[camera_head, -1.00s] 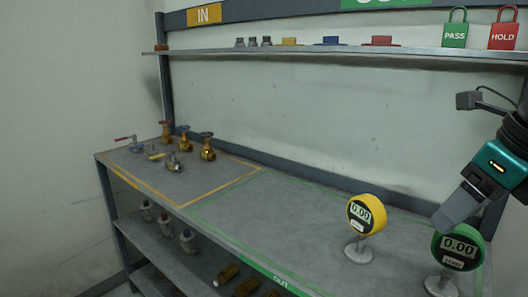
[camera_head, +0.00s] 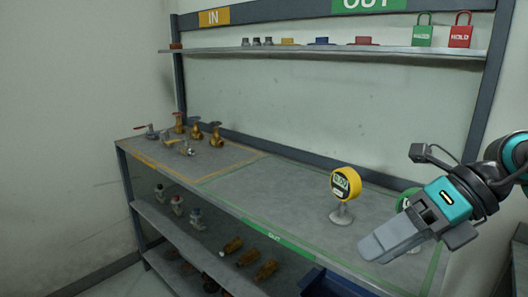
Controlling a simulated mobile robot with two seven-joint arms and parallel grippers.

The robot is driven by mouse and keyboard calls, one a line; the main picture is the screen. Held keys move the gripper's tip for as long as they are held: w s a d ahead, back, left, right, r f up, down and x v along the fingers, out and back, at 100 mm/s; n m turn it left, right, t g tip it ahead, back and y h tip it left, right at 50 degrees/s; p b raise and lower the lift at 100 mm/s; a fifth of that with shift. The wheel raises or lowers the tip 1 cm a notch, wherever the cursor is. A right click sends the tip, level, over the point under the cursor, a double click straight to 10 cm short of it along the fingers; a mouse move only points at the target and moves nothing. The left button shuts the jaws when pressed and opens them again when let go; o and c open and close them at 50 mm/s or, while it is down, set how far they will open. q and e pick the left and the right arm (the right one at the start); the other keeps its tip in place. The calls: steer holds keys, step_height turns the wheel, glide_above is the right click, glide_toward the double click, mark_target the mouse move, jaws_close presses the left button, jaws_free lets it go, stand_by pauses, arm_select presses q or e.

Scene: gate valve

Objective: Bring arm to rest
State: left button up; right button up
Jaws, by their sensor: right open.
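My right arm comes in from the right edge. Its gripper (camera_head: 418,242) is open, with grey fingers pointing down and left, and nothing shows between them. It appears in front of the right part of the bench top and partly hides a green gauge (camera_head: 405,198). A yellow gauge (camera_head: 345,184) on a round foot stands on the bench left of the gripper, apart from it in the picture. My left gripper is not in view.
Brass valves (camera_head: 197,130) and other fittings stand in the yellow-outlined area of the bench (camera_head: 270,185). An upper shelf (camera_head: 330,50) holds a green padlock (camera_head: 422,35) and a red padlock (camera_head: 460,36). Lower shelves hold fittings. A blue bin (camera_head: 335,284) shows at the bottom. The bench middle is clear.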

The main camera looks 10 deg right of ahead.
steer(key=w+a+m+t+y, duration=0.3)
steer(key=a+m+y, duration=0.4)
steer(key=y, duration=0.2)
steer(key=w+d+f+m+t+h, duration=0.2)
steer(key=f+m+t+h, duration=0.3)
steer(key=m, duration=0.4)
steer(key=w+d+f+m+t+h, duration=0.2)
steer(key=f+m+t, duration=0.5)
steer(key=m+t, duration=0.15)
steer(key=s+f+m+g+h, duration=0.4)
steer(key=s+f+m, duration=0.2)
steer(key=f, duration=0.6)
steer(key=s+a+f+m+g+h, duration=0.1)
steer(key=s+f+m+g+h, duration=0.3)
steer(key=f, duration=0.9)
steer(key=s+m+h, duration=0.1)
steer(key=s+m, duration=0.1)
steer(key=m, duration=0.1)
steer(key=shift+s+a+f+h, duration=0.2)
steer(key=shift+a+h, duration=0.05)
steer(key=shift+h, duration=0.05)
